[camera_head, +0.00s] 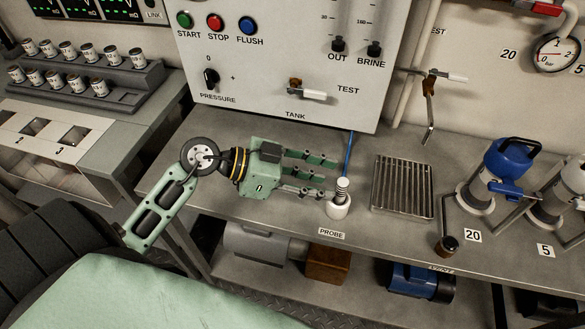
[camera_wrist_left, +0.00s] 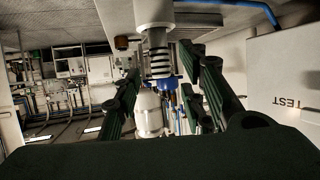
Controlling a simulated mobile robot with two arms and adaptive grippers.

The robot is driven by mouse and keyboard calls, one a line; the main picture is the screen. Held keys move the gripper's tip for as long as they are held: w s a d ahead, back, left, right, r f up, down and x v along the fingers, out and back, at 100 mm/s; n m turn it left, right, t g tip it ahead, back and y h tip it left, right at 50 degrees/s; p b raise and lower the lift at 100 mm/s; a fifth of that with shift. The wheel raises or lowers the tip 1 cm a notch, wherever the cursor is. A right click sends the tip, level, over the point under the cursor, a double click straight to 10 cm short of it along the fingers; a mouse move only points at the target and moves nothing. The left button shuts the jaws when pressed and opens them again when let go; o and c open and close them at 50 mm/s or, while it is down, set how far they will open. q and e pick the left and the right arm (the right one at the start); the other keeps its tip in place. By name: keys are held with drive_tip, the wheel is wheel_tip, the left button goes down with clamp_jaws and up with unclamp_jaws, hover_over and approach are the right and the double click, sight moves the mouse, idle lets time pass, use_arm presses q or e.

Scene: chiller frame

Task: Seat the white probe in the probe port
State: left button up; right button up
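The white probe (camera_head: 338,208) stands upright on the bench above the PROBE label, with a ribbed grey neck on top. My left gripper (camera_head: 326,176) is open and level, its fingers pointing right at the probe. The nearer fingertip is right beside the neck; I cannot tell whether it touches. In the left wrist view, which looks upside down, the probe's white body (camera_wrist_left: 154,12) and ribbed neck (camera_wrist_left: 158,62) show ahead of the spread fingers (camera_wrist_left: 165,95). I cannot pick out the probe port for certain. My right gripper is out of view.
A slatted metal drain tray (camera_head: 403,187) lies right of the probe. The control panel (camera_head: 290,50) rises behind, with a blue line (camera_head: 349,155) running down near the probe. A rack of small jars (camera_head: 85,68) is at left.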

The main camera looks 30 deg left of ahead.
use_arm(q)
drive_tip(key=v, duration=0.9)
